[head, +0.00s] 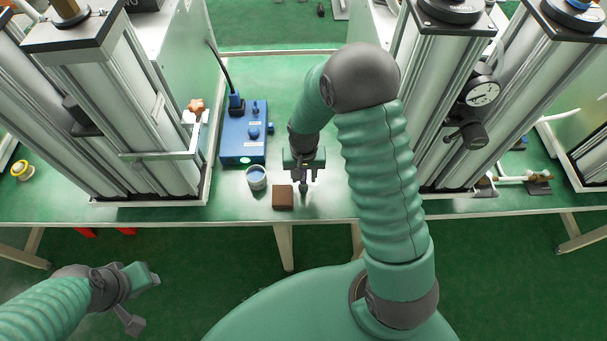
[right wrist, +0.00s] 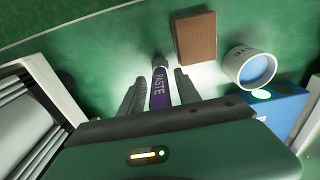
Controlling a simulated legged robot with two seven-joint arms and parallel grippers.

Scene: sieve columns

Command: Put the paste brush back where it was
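The paste brush (right wrist: 159,88) has a purple handle marked PASTE and a dark lower end. It is between the fingers of my right gripper (right wrist: 160,86), with a narrow gap seen on each side of the handle. In the head view my right gripper (head: 303,178) points down over the front of the green bench, with the brush's dark end below it. Whether that end touches the bench is unclear. A brown block (head: 283,196) lies just left of it, and a paste cup (head: 256,178) stands further left. My left gripper (head: 142,296) is open and empty in front of the bench.
A blue box (head: 243,138) with a cable stands behind the cup. Tall sieve columns rise at left (head: 130,120) and right (head: 445,120). The bench's front edge (head: 330,221) is close to the block. Bare bench lies right of my right gripper.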

